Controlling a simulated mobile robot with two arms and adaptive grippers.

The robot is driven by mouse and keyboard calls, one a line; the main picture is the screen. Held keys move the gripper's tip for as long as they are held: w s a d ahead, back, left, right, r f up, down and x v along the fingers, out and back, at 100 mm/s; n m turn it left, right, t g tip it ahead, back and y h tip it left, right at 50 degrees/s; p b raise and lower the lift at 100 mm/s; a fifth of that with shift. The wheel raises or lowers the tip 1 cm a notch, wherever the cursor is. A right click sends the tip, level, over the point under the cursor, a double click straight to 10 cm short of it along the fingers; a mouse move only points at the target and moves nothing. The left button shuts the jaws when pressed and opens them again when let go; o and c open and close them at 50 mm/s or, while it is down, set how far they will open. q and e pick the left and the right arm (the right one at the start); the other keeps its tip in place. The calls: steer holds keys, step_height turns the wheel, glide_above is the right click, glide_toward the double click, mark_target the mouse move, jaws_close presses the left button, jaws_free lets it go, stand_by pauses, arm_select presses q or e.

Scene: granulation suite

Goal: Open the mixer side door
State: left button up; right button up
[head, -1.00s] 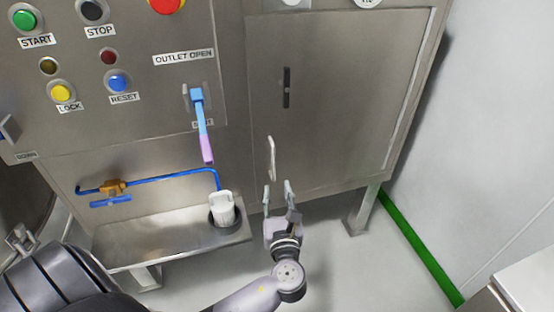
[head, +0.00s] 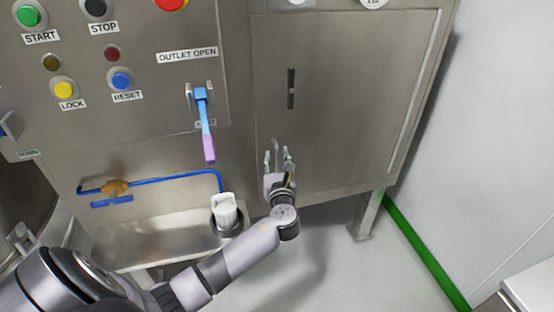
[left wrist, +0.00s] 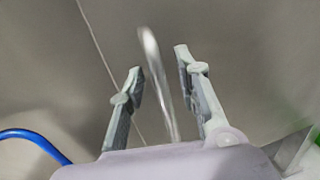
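The mixer side door (head: 345,110) is a flat grey metal panel in the right half of the head view and looks shut. Its handle (head: 272,145) is a slim pale upright bar low on the door's left side. The handle (left wrist: 153,70) also shows in the left wrist view, rising between my fingers. My left gripper (head: 277,155) is open at the handle, with one finger on each side. In the left wrist view the fingers (left wrist: 159,62) stand apart, with gaps to the bar. The gripper partly hides the handle's lower part in the head view. My right gripper is out of view.
A control panel with a blue and purple outlet lever (head: 205,125) is left of the door. Below are a blue pipe (head: 170,179) and a white container (head: 224,210) on a metal shelf. A cabinet leg (head: 366,215) stands below the door.

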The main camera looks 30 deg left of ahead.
arm_select(q)
steer(key=shift+c, duration=0.2)
jaws_close()
stand_by(0.6)
